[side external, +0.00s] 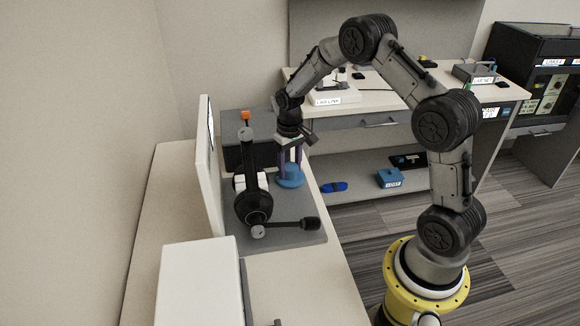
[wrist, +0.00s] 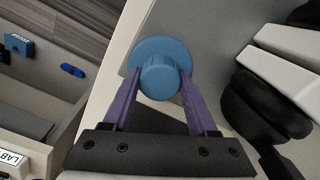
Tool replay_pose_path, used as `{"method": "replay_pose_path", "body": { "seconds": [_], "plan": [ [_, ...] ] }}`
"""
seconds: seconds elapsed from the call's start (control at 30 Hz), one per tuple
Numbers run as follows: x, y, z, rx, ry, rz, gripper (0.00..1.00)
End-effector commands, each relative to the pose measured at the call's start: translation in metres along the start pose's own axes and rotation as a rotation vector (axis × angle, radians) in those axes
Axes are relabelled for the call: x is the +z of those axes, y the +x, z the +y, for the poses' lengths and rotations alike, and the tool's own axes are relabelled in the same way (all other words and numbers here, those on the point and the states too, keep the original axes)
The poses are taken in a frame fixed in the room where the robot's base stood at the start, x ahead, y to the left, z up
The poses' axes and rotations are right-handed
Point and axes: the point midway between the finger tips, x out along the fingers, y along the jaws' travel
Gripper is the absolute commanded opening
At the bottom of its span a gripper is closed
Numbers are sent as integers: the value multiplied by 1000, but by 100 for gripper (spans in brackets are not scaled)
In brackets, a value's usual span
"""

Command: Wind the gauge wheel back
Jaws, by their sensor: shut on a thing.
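The blue gauge wheel (side external: 290,178) is a round disc with a thick ribbed knob on top. It sits at the far right of the grey plate (side external: 310,205) on the bench. My gripper (side external: 290,160) points down over it from above. In the wrist view, the purple fingers of my gripper (wrist: 160,74) stand on opposite sides of the blue knob (wrist: 161,80), shut on it. The wider blue disc (wrist: 155,46) shows beyond the knob. I see no clear pointer or mark on the wheel.
Left of the wheel stands a black headset-like device (side external: 254,203) with white blocks and a black-ended lever (side external: 308,224). An upright white panel (side external: 205,165) and a white box (side external: 200,283) are further left and nearer. A shelf (side external: 350,180) holds blue items.

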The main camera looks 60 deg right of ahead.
Motion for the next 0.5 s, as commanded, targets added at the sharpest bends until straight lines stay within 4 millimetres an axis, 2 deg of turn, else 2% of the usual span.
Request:
{"method": "replay_pose_path", "body": {
  "seconds": [0.37, 0.4, 0.5],
  "plan": [
    [-1, -2, 0, 1, -10, 3, 3],
    [-1, -2, 0, 1, -10, 3, 66],
    [-1, -1, 0, 1, -9, 2, 84]
  ]
}}
